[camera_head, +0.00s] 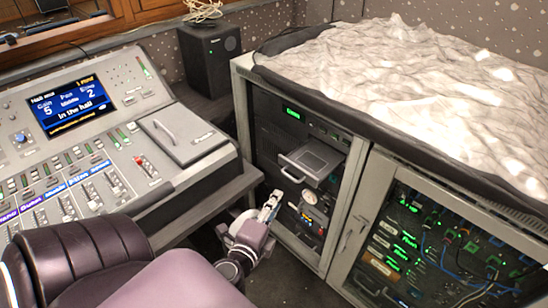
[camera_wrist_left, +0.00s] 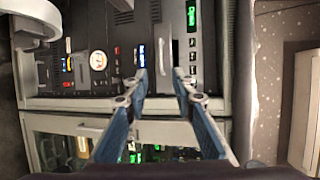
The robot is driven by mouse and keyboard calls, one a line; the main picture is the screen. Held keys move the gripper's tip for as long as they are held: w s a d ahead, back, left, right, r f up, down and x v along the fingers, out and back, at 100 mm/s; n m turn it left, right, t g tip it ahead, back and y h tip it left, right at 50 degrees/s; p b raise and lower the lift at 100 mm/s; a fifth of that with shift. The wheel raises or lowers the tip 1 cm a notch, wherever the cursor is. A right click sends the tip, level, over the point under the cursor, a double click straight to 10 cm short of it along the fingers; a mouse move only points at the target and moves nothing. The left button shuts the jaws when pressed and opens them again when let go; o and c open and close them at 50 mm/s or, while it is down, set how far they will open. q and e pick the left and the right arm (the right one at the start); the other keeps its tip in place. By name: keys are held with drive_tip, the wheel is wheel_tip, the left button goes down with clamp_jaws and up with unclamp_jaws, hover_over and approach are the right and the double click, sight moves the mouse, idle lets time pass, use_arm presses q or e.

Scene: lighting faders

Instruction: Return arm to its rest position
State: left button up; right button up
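My left gripper (camera_head: 269,207) is low in front of the equipment rack, right of the mixing console (camera_head: 178,192). In the left wrist view its two blue-grey fingers (camera_wrist_left: 160,78) are apart with nothing between them. Rack units with a green display (camera_wrist_left: 191,17) lie behind the fingertips; I cannot tell the exact gap. The console has a lit screen (camera_head: 70,107), rows of faders and a red-marked fader (camera_head: 147,166). The gripper is apart from the console. My right gripper is not in view.
The rack cabinet's pale frame (camera_head: 349,212) stands close by. A drawer-like unit (camera_head: 312,161) sticks out of it above the gripper. A glass-fronted cabinet (camera_head: 432,245) is to the right. A black speaker (camera_head: 210,58) stands behind the console.

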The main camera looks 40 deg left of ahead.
use_arm(q)
drive_tip(key=shift+f, duration=0.1)
idle(0.5)
drive_tip(key=s+d+f+n+g+h, duration=0.1)
drive_tip(key=s+f+n+g, duration=0.2)
drive_tip(key=f, duration=0.8)
drive_tip(key=s+d+f+n+g+h, duration=0.15)
drive_tip(key=s+f, duration=0.35)
drive_tip(key=f, duration=0.6)
drive_tip(key=s+f+n+g, duration=0.1)
drive_tip(key=s+f+g, duration=0.25)
drive_tip(key=f, duration=0.75)
drive_tip(key=s+d+f+n+g+h, duration=0.1)
drive_tip(key=s+d+f+n+g, duration=0.2)
drive_tip(key=s+f, duration=0.5)
drive_tip(key=s+d+f+n+g+h, duration=0.1)
drive_tip(key=s+d+f+n, duration=0.3)
drive_tip(key=s, duration=1.2)
wheel_tip(320, 180, down, 4)
drive_tip(key=shift+s+d+f+g, duration=0.25)
drive_tip(key=shift+d+g, duration=0.15)
drive_tip(key=shift+g, duration=0.5)
